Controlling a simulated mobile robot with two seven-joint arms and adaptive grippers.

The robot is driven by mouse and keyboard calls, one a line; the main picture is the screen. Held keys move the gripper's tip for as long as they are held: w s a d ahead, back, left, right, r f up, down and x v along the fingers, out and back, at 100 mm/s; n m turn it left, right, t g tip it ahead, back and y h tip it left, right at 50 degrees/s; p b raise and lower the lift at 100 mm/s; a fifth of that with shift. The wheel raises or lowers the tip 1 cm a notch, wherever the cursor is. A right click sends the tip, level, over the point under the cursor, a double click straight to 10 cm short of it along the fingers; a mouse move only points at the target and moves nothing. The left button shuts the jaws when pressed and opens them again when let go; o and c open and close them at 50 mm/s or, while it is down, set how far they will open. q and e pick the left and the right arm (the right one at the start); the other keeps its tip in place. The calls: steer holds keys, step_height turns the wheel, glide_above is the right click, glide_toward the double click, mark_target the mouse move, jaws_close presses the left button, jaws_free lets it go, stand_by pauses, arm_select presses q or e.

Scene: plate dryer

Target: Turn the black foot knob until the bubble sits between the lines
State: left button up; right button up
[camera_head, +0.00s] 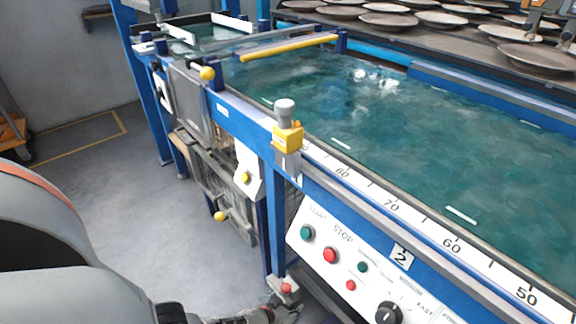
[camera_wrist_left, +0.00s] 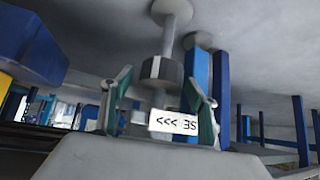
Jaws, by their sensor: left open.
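The black foot knob (camera_wrist_left: 162,71) shows in the left wrist view, which is upside down. It sits on a grey threaded-looking stem above a round foot pad on the floor. My left gripper (camera_wrist_left: 158,85) is open, with one finger on each side of the knob in the picture; I cannot tell whether either touches it. A white label with arrows (camera_wrist_left: 173,123) shows between the fingers. In the head view my left gripper (camera_head: 280,308) is low by the machine's blue leg, partly cut off by the bottom edge, and the knob cannot be made out. No bubble or lines can be made out. My right gripper is not in view.
The water tank (camera_head: 400,130) has a numbered scale along its near edge. A control panel (camera_head: 345,262) with buttons and a dial is right of my left gripper. A blue leg (camera_wrist_left: 195,80) stands close behind the knob. Floor (camera_head: 170,215) at left is clear.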

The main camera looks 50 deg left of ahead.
arm_select(q)
steer(key=c, duration=1.1)
steer(key=shift+w+r+n+y, duration=0.15)
steer(key=shift+n+y, duration=0.25)
steer(key=shift+n, duration=0.3)
steer(key=shift+n+y, duration=0.3)
steer(key=shift+s+a+f+n+g+y, duration=0.1)
steer(key=shift+s+f+n+g+y, duration=0.1)
steer(key=shift+n+g+y, duration=0.5)
steer(key=shift+n, duration=0.6)
steer(key=o, duration=1.1)
steer(key=shift+r, duration=0.1)
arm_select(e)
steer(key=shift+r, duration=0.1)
